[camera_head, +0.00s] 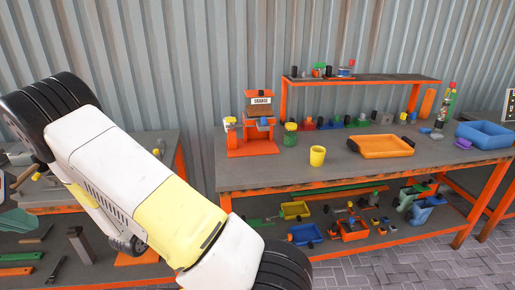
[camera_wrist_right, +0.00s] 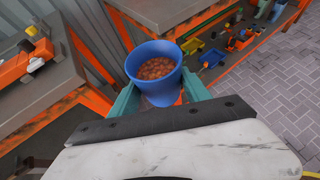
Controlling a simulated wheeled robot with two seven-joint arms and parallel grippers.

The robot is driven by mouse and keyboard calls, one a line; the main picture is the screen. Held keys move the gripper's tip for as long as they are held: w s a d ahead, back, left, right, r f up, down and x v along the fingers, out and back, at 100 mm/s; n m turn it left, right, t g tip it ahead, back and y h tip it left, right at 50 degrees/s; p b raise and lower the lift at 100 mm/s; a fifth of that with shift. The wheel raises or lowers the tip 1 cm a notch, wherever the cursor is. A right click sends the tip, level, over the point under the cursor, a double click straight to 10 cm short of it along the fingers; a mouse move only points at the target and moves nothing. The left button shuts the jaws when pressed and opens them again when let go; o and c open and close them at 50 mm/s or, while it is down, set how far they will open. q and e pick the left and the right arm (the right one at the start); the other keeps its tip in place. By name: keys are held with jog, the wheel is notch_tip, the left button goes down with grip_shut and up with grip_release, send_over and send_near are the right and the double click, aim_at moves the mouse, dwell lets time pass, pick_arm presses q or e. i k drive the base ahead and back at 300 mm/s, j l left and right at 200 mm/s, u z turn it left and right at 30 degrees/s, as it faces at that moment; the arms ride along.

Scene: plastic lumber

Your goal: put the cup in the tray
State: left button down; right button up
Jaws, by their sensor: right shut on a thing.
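A blue cup (camera_wrist_right: 155,72) holding brown pieces is in the right wrist view. The teal fingers of my right gripper (camera_wrist_right: 160,100) are shut on it, one on each side. The cup is above the floor area beside an orange-edged bench, and its lower part is partly hidden by the gripper. In the head view an orange tray (camera_head: 381,146) with black handles lies on the grey bench and looks empty.
A yellow cup (camera_head: 317,156) stands on the bench (camera_head: 240,178) left of the tray. Bare bench lies in front of the tray. Small bins sit on the lower shelf.

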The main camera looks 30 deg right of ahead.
aim_at(380, 147)
jog(key=k+l, duration=0.1)
jog(key=l, duration=0.4)
jog(key=k+l, duration=0.15)
jog(key=l, duration=0.4)
jog(key=k+l+z, duration=0.1)
jog(key=l, duration=0.4)
jog(key=k+l, duration=0.1)
jog(key=l, duration=0.4)
